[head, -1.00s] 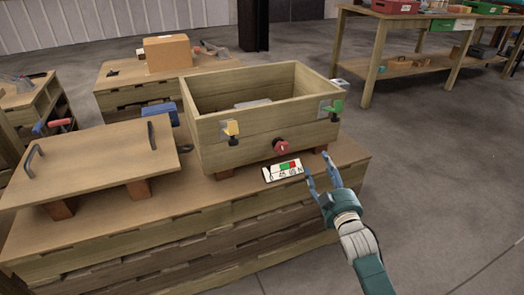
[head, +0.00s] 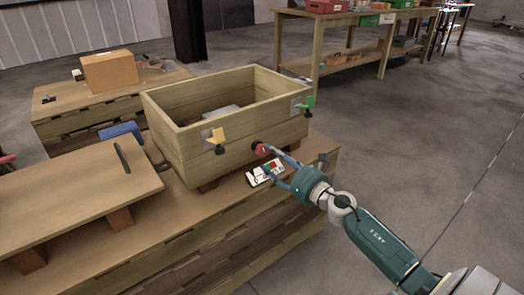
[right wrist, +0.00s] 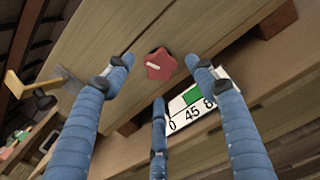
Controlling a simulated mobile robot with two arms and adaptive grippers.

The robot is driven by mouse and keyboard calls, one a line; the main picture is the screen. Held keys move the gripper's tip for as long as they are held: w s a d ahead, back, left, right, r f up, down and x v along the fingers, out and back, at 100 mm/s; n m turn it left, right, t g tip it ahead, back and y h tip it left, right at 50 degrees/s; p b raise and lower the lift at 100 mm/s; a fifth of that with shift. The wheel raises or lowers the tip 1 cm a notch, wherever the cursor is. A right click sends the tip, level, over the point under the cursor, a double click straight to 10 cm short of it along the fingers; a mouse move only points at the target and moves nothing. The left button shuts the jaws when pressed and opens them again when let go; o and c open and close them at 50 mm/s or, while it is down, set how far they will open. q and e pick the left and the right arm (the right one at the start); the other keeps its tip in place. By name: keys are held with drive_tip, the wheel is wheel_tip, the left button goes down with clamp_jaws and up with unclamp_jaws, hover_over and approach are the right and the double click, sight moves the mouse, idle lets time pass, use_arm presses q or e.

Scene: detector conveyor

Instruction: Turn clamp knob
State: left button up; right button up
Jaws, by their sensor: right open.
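The red clamp knob (head: 262,150) sits on the front wall of the wooden box (head: 180,152). In the right wrist view the knob (right wrist: 160,64) is star-shaped with a pale mark, between and just beyond my spread fingertips. My right gripper (head: 277,166) is open in front of the knob, its blue fingers around it without a visible grip. A white scale card (head: 258,178) with numbers and a green area lies below the knob; it also shows in the right wrist view (right wrist: 205,98), partly covered by a finger. My left gripper is not in view.
A wooden lid (head: 85,195) with dark handles lies at left. The floor at right is clear.

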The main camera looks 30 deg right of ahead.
sight(265, 151)
drive_tip(key=w, duration=0.4)
drive_tip(key=shift+w+a, duration=0.1)
drive_tip(key=shift+w, duration=0.1)
drive_tip(key=shift+w+a, duration=0.15)
drive_tip(key=shift+w, duration=0.7)
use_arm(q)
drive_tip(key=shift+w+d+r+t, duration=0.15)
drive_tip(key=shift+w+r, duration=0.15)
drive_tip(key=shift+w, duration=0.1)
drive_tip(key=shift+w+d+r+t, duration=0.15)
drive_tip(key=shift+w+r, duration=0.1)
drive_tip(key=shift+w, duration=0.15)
use_arm(e)
drive_tip(key=c, duration=1.2)
